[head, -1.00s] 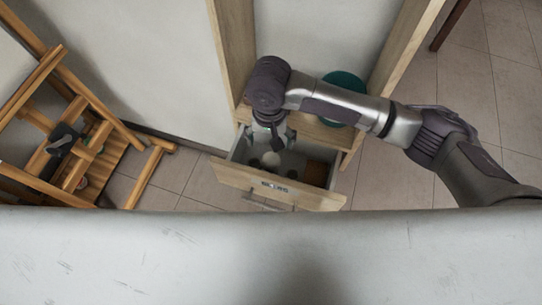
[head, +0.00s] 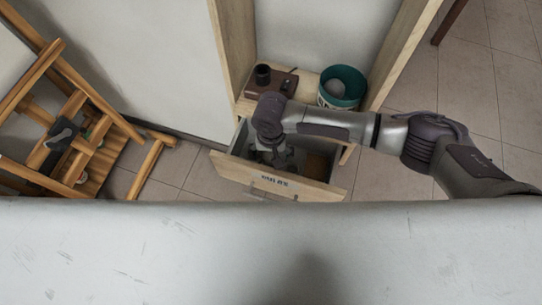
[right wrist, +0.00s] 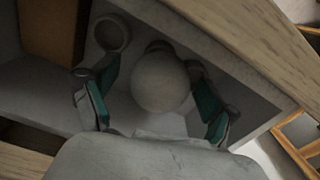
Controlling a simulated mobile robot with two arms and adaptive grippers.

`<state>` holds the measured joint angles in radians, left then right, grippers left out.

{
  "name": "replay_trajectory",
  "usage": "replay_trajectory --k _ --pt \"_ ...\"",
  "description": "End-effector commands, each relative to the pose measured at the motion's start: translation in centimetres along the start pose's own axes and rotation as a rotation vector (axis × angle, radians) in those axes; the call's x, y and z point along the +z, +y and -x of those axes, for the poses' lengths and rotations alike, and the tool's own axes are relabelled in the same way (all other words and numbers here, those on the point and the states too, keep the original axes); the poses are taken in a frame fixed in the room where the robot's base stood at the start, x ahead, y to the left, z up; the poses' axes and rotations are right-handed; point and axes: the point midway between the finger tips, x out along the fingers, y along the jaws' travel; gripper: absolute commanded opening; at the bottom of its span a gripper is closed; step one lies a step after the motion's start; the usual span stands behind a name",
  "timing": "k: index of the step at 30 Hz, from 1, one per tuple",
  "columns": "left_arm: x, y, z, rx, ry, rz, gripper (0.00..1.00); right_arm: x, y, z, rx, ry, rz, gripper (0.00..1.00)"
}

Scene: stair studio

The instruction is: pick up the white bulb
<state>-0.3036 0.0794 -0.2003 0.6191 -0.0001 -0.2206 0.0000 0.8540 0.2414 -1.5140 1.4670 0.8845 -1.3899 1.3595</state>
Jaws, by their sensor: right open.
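The white bulb (right wrist: 160,82) shows in the right wrist view as a round pale globe inside the open drawer (head: 272,184). My right gripper (right wrist: 156,88) is open, with one teal-padded finger on each side of the bulb. Gaps seem to show between the pads and the globe, and I cannot tell whether either pad touches it. In the head view my right gripper (head: 277,158) reaches down into the drawer, and my arm hides the bulb there. My left gripper is not in view.
The drawer also holds a round ring-like item (right wrist: 112,33) and a brown block (right wrist: 52,28). A wooden easel (head: 75,125) stands at left.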

Motion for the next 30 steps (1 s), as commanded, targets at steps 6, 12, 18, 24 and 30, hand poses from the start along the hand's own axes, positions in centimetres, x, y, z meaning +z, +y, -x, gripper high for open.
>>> replay_trajectory --k 6,12,18,24,30 --pt "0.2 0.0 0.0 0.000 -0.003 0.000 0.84 0.0 0.0 0.0 0.000 -0.001 0.000 0.66" --pt "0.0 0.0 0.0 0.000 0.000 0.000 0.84 0.0 0.0 0.0 0.000 -0.001 0.000 0.33" --pt "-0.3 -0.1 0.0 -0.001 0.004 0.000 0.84 0.0 0.0 0.1 0.000 0.000 0.000 0.20" --pt "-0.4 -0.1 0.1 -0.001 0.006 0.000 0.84 0.0 0.0 0.9 -0.002 0.000 0.000 0.20" --pt "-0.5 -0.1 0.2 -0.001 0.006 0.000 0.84 0.0 -0.1 4.7 -0.004 0.000 0.001 0.20"
